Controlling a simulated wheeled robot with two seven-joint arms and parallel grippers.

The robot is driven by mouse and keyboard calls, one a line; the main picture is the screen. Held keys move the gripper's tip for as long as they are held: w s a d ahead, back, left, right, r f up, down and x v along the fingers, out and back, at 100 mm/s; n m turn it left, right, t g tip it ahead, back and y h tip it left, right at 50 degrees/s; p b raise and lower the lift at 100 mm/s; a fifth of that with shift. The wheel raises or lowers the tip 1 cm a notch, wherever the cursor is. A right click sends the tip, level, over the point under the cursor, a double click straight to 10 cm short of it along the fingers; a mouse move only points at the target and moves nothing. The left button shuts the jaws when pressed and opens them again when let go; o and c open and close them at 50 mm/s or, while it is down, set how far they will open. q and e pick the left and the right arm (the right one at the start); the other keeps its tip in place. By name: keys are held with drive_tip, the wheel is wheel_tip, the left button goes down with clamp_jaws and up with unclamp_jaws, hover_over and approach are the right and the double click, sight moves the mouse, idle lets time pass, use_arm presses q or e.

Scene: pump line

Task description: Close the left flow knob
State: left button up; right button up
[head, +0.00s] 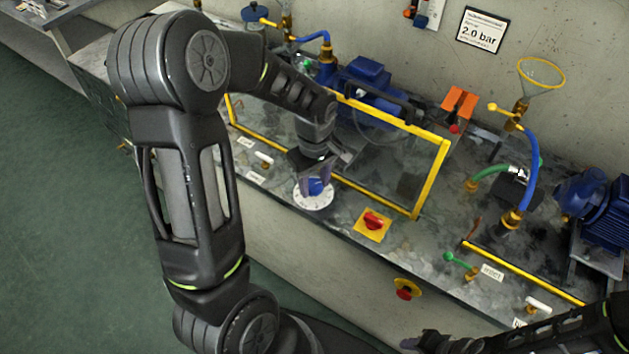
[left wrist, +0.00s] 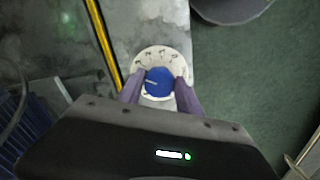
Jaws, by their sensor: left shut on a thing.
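The left flow knob is a blue knob (head: 317,187) on a white round dial (head: 313,202) with marks, on the bench near its front edge. In the left wrist view the blue knob (left wrist: 159,82) sits between the two purple-grey fingers, with the white dial (left wrist: 161,56) around it. My left gripper (head: 316,186) is above the dial and shut on the knob. The knob's sides are partly hidden by the fingers. My right arm shows at the lower right of the head view; its gripper (head: 425,340) is dark, and its jaws are unclear.
A yellow-framed clear guard (head: 400,165) stands just behind the dial. A red switch on a yellow plate (head: 373,224) is to its right, and a red stop button (head: 405,290) is on the bench front. Blue pumps (head: 362,80), hoses and a funnel (head: 541,75) stand farther back.

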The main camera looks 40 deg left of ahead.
use_arm(q)
drive_tip(key=c, duration=0.7)
drive_tip(key=shift+m, duration=0.4)
drive_tip(key=m+b, duration=0.1)
drive_tip(key=m, duration=0.2)
drive_tip(key=m+b, duration=0.1)
drive_tip(key=m, duration=0.3)
drive_tip(key=shift+s+a+m, duration=0.1)
drive_tip(key=shift+m, duration=0.3)
drive_tip(key=m, duration=0.6)
drive_tip(key=shift+a, duration=0.15)
drive_tip(key=m, duration=0.5)
drive_tip(key=shift+m, duration=0.3)
drive_tip(key=o, duration=1.4)
drive_tip(key=shift+c, duration=0.2)
